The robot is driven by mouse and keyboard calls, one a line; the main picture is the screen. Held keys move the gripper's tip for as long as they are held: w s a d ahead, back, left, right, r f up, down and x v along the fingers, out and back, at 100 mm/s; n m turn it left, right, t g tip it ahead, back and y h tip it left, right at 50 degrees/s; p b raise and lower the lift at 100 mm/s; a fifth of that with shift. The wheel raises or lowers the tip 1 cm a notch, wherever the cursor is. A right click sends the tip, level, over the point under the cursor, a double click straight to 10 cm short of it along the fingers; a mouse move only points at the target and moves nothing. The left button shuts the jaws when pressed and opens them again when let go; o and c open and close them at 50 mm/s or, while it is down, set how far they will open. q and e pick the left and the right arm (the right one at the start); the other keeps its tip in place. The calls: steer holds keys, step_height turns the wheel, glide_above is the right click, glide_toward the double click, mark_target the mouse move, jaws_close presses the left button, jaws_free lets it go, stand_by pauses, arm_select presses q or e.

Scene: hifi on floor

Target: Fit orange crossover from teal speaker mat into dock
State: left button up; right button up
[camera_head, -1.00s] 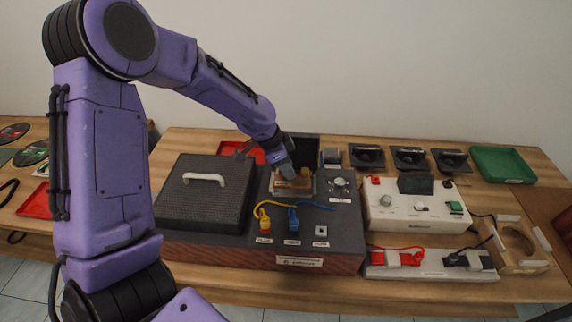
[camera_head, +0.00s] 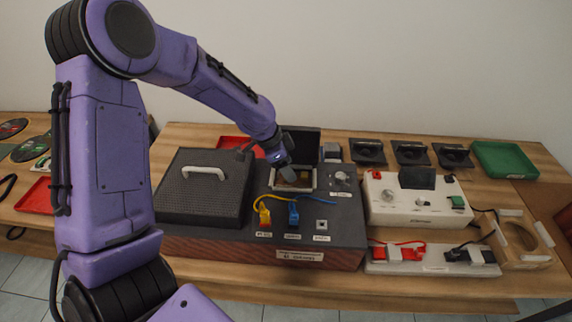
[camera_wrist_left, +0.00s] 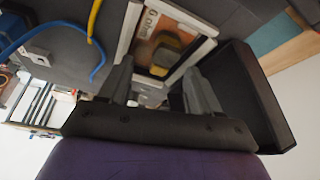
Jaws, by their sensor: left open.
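The orange crossover (camera_wrist_left: 157,50), a board with a yellow and black part on it, lies inside the pale-framed dock (camera_head: 273,186) on the dark hifi unit. In the wrist view the dock frame (camera_wrist_left: 205,47) surrounds it; whether it sits fully down I cannot tell. My left gripper (camera_head: 284,172) is just above the dock. Its two fingers stand apart with nothing between them in the wrist view (camera_wrist_left: 158,92). A teal patch, probably the speaker mat (camera_wrist_left: 268,36), shows at the top right of the wrist view. My right gripper is not in view.
A raised dark lid (camera_head: 303,141) stands behind the dock. A black panel with a white handle (camera_head: 204,172) is to its left. Yellow (camera_head: 263,206) and blue cables (camera_head: 308,203) lie in front. A white unit (camera_head: 412,213) stands right; a green tray (camera_head: 503,159) is far right.

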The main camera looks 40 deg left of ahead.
arm_select(q)
steer(key=v, duration=1)
steer(key=shift+r+b, duration=0.2)
steer(key=shift+b, duration=0.15)
steer(key=shift+s+a+r, duration=0.1)
step_height(320, 180, up, 8)
steer(key=p, duration=0.9)
